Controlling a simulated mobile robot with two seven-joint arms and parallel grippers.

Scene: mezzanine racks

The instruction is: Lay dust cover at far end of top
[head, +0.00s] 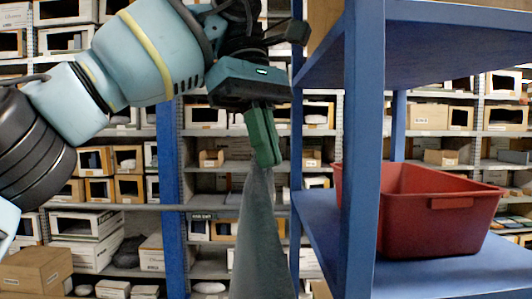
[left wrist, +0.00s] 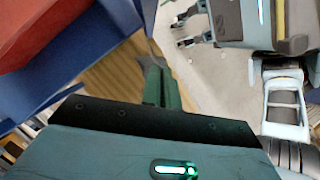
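The dust cover (head: 262,240) is a grey cloth hanging in a narrow, widening drape left of the blue rack in the head view. My left gripper (head: 264,150) is shut on its upper end, with green fingers pointing down. In the left wrist view the left fingers (left wrist: 155,85) are close together, with a small grey piece of the cover (left wrist: 155,50) beyond them. The rack's top (head: 460,12) is at the upper right; its upper surface is hidden. My right gripper (left wrist: 190,30) shows small in the left wrist view, its fingers apart and empty.
A red bin (head: 430,215) stands on the rack's lower blue shelf (head: 450,275). A blue post (head: 362,150) rises close to the right of my left gripper. Grey shelving with many boxes (head: 95,240) fills the background. Pale floor (left wrist: 215,75) shows clear below.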

